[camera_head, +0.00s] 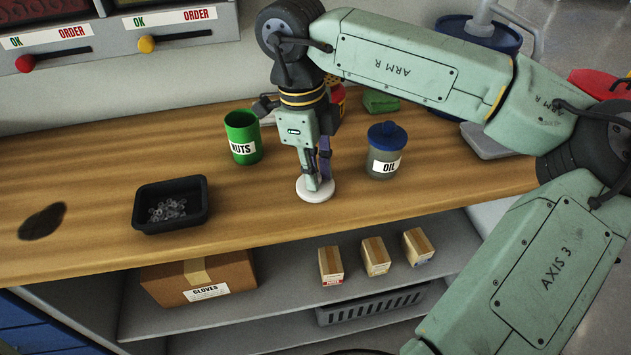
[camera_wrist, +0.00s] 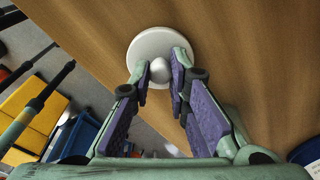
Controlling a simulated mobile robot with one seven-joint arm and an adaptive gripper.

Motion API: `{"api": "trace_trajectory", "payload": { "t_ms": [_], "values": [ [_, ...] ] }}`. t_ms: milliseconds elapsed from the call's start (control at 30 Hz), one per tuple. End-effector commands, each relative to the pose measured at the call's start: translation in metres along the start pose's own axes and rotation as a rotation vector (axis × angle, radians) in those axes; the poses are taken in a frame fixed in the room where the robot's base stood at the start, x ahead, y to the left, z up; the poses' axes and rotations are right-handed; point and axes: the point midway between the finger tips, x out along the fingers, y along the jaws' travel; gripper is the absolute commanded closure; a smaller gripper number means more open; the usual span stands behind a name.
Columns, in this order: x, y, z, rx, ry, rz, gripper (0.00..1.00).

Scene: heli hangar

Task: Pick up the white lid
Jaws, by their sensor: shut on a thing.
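The white lid (camera_head: 315,194) is a round disc at the front middle of the wooden workbench. My gripper (camera_head: 318,180) points down over the lid. In the wrist view my gripper (camera_wrist: 161,75) has its purple-padded fingers on either side of the knob, shut on it. I cannot tell whether the lid touches the bench or is slightly raised.
A green NUTS can (camera_head: 242,137) stands left of my gripper, and an OIL jar (camera_head: 384,152) with a blue lid stands close on the right.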

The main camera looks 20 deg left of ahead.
Motion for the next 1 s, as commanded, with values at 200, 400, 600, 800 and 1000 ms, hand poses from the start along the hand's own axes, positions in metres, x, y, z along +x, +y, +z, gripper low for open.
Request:
{"api": "trace_trajectory", "payload": {
  "t_ms": [200, 400, 600, 800, 1000],
  "values": [
    [-0.001, 0.0, 0.0, 0.0, 0.0, 0.0, 0.95],
    [-0.009, 0.0, -0.001, 0.001, -0.001, -0.001, 0.95],
    [-0.036, 0.0, -0.004, 0.001, -0.001, -0.003, 0.95],
    [-0.037, 0.046, 0.008, -0.006, 0.0, -0.004, 0.95],
    [-0.044, 0.098, 0.021, -0.006, 0.002, -0.005, 0.95]
  ]
}}
